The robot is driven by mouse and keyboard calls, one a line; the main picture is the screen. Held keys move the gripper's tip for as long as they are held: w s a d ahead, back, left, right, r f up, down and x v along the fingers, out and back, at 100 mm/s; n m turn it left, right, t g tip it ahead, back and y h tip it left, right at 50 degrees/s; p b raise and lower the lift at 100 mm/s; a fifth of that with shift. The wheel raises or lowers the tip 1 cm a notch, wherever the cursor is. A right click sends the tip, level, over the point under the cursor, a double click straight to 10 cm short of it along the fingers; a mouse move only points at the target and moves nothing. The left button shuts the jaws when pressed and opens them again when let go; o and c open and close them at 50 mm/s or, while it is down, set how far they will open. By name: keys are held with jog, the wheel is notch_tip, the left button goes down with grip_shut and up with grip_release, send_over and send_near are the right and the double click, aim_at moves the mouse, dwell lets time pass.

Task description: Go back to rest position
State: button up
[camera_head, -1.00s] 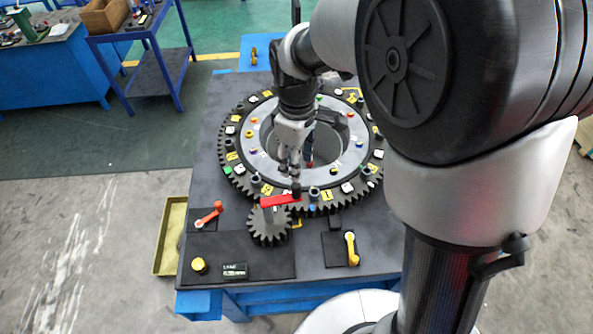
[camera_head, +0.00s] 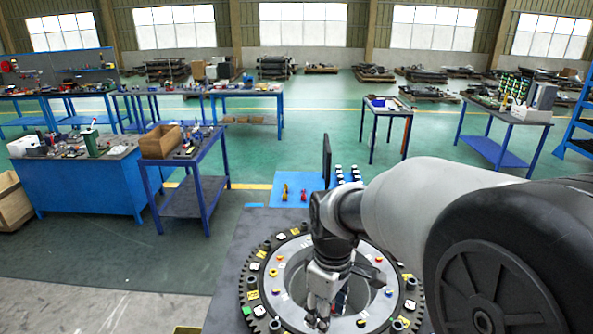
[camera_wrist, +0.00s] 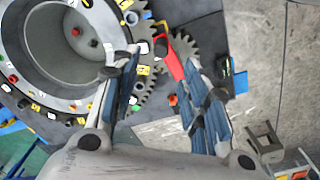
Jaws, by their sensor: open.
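My gripper (camera_head: 322,312) hangs over the large round gear ring (camera_head: 268,262) on the dark table, near the ring's front inner side in the head view. In the wrist view my gripper (camera_wrist: 160,85) has its two fingers spread apart with nothing between them. Below the fingers, the ring (camera_wrist: 28,88) with coloured plugs and yellow labels fills the upper left. A small grey gear (camera_wrist: 186,46) meshes beside the ring, and a red handle (camera_wrist: 173,62) lies over it, partly hidden by a finger.
A blue bench (camera_head: 85,188) and a blue cart (camera_head: 190,190) with a wooden box (camera_head: 160,141) stand to the left. A blue mat (camera_head: 262,190) lies behind the ring. Further tables stand farther back, with open green floor (camera_head: 300,135) between.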

jog(key=s+d+m+t+b, duration=0.1)
jog(key=s+d+m+b, duration=0.1)
jog(key=s, duration=0.4)
jog(key=s+d+m+t+b, duration=0.1)
jog(key=s+d+m+b, duration=0.2)
jog(key=s+m, duration=0.2)
jog(key=s+d+r+m+t+b, duration=0.1)
jog(key=s+d+m+t+b, duration=0.1)
jog(key=s, duration=0.6)
jog(key=shift+s+d+m, duration=0.15)
jog(key=shift+d+m, duration=0.4)
jog(key=shift+m, duration=0.25)
jog(key=shift+r, duration=0.15)
